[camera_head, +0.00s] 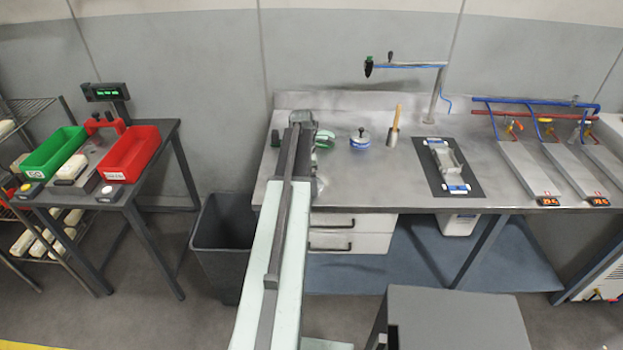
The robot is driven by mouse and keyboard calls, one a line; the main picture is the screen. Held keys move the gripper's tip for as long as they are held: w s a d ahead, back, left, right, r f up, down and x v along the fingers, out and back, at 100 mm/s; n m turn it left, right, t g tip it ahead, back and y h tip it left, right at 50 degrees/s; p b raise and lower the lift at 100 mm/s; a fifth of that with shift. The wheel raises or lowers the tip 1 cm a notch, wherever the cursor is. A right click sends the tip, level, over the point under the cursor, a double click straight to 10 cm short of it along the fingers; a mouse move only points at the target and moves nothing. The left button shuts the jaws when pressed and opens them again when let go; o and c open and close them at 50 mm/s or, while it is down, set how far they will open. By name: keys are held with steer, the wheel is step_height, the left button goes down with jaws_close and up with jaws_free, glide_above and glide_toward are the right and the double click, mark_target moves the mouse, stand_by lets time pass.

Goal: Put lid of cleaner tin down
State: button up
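A small round green and pale item (324,139) sits just right of my arm's far end, over the steel bench. It may be the cleaner tin or its lid; it is too small and partly covered to tell. My gripper (303,122) is at the far end of my arm, above the left part of the bench. Its fingers are hidden by the arm, so I cannot see whether they hold anything. A round blue and white tin (360,143) with a dark knob on top stands farther right on the bench.
A wooden-handled tool (393,128) stands right of the blue tin. A dark mat (465,183) carries a metal fixture. A tap (436,100) rises at the back. A grey bin (220,235) stands left of the bench. Bare steel (365,185) lies in front of the tins.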

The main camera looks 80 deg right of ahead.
step_height(320, 180, up, 12)
steer(key=w+p, duration=0.1)
steer(key=p, duration=1.1)
steer(key=shift+w+a+r, duration=0.15)
steer(key=shift+w+a, duration=0.05)
